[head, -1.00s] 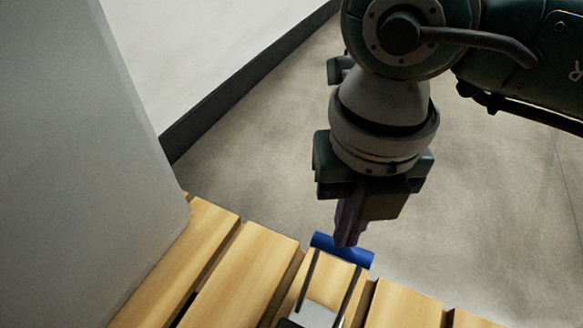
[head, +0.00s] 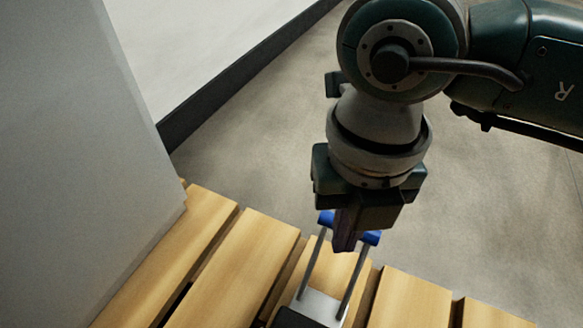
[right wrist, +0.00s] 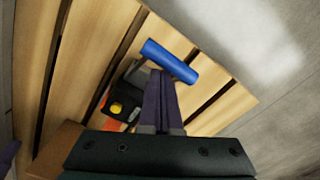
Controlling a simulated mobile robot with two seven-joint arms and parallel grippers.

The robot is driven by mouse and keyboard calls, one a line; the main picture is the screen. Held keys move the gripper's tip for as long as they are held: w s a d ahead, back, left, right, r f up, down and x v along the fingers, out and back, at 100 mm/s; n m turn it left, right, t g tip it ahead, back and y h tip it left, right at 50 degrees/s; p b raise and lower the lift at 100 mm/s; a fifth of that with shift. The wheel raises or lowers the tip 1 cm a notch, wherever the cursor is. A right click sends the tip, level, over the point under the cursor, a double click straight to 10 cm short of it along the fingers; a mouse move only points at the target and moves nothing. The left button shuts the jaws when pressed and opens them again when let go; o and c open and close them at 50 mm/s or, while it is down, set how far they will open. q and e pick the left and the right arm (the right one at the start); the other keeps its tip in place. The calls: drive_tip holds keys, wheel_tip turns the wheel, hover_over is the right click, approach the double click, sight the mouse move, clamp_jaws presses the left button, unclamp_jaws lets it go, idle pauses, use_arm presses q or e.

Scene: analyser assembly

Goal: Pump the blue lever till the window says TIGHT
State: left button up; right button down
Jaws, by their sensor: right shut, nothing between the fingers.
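The blue lever is a blue crossbar (head: 372,238) on two thin grey rods, rising from a grey and black body (head: 318,306) at the bottom edge of the head view. My right gripper (head: 343,246) points down with its purple fingers shut and empty. The fingers cross in front of the bar's middle and hide it; I cannot tell if they touch. In the right wrist view the bar (right wrist: 170,61) lies just beyond the fingertips (right wrist: 161,74). No window or its text is readable. My left gripper is not seen in the head view.
The lever unit sits over wooden slats (head: 235,275) with gaps between them. A yellow button (right wrist: 115,108) on a black part and an orange patch (right wrist: 112,125) show in the right wrist view. A tall grey panel (head: 80,150) stands at left. Bare floor (head: 500,230) lies beyond.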

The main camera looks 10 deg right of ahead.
drive_tip(key=shift+w+d+f+b, duration=0.1)
drive_tip(key=shift+w+f+b, duration=0.05)
drive_tip(key=shift+f+b, duration=0.6)
drive_tip(key=shift+w+f+b, duration=0.1)
drive_tip(key=shift+f+b, duration=0.35)
drive_tip(key=shift+f, duration=0.45)
wheel_tip(320, 180, up, 9)
drive_tip(key=p, duration=0.9)
